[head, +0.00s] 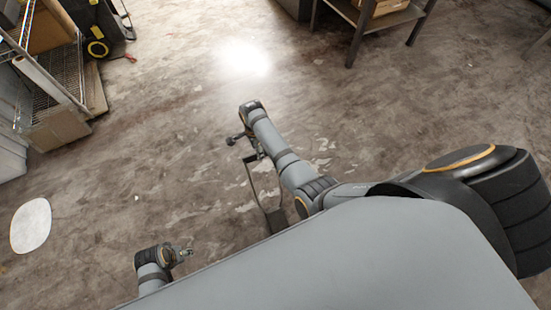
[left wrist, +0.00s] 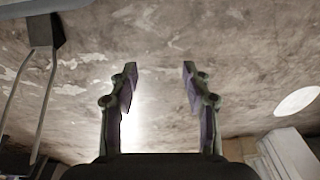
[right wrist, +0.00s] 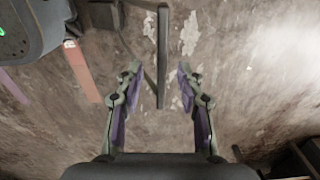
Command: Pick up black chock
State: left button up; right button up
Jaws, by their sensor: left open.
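A dark block (head: 276,219) with a thin bent metal frame (head: 248,177) is on the floor beside my right arm. It may be the black chock; I cannot tell for sure. The block also shows in the left wrist view (left wrist: 41,30) and the right wrist view (right wrist: 103,14). My right gripper (head: 236,138) is open and empty near the far end of the frame; in the right wrist view a dark bar (right wrist: 162,60) appears between its fingertips (right wrist: 155,72), with its distance unclear. My left gripper (head: 186,251) is open over bare floor (left wrist: 160,70), away from the block.
A wire shelf cart (head: 62,75) stands at the upper left, with a black and yellow wheeled item (head: 97,47) behind it. A metal table (head: 385,18) stands at the top right. A pale round patch (head: 31,225) is on the floor at left.

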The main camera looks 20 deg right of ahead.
notch_tip(320, 180, down, 4)
jog(key=b, duration=0.4)
jog(key=shift+w+r+b, duration=0.1)
jog(key=shift+r+b, duration=0.1)
jog(key=shift+b, duration=0.1)
jog(key=shift+f+b, duration=0.55)
jog(key=shift+b, duration=0.15)
jog(key=shift+f, duration=0.15)
pick_arm(q)
jog(key=d+r+t+h, duration=0.1)
jog(key=d+r+t, duration=0.1)
jog(key=r, duration=0.3)
jog(key=shift+w+d, duration=0.45)
jog(key=shift+d, duration=0.4)
jog(key=shift+r, duration=0.35)
pick_arm(e)
jog(key=shift+f, duration=0.15)
jog(key=shift+c, duration=0.4)
grip_shut()
